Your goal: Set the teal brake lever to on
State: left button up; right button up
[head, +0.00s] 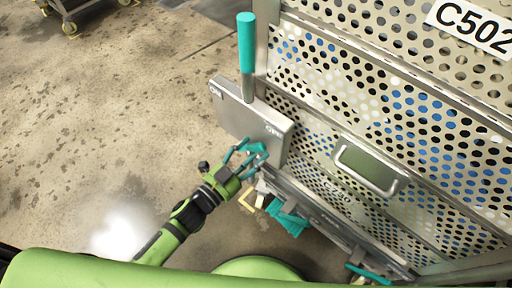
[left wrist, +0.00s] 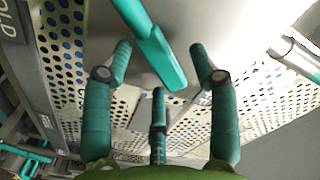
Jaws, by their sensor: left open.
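The teal brake lever (head: 246,42) is a teal grip on a grey rod. It rises from a grey box (head: 250,118) with a label reading like ON at its left end and OFF at its right. The rod stands between the two labels. My left gripper (head: 250,155), with teal fingers, is open beside the box's lower edge, well below the grip in the picture. In the left wrist view my open fingers (left wrist: 165,65) show a teal bar (left wrist: 155,45) between or beyond them. I cannot tell whether they touch it. My right gripper is not in view.
A perforated metal panel (head: 390,100) with a C502 sign fills the right side. A silver handle (head: 370,168) sticks out from it. A teal part (head: 288,218) sits low beside my left gripper. Bare concrete floor (head: 110,110) lies left, with a wheeled cart (head: 70,27) far off.

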pick_arm(q)
jog(key=shift+x, duration=0.85)
jog(key=shift+d, duration=0.15)
grip_shut()
jog(key=shift+w+a+r+n+p, duration=0.2)
jog(key=shift+r+n+p, duration=0.2)
jog(key=shift+p, duration=0.25)
jog(key=shift+w+a+r+n+p, duration=0.15)
jog(key=shift+a+r+n+p, duration=0.15)
jog(key=shift+n+p, duration=0.25)
jog(key=shift+w+a+n, duration=0.15)
jog(key=shift+n, duration=0.2)
jog(key=shift+a, duration=0.1)
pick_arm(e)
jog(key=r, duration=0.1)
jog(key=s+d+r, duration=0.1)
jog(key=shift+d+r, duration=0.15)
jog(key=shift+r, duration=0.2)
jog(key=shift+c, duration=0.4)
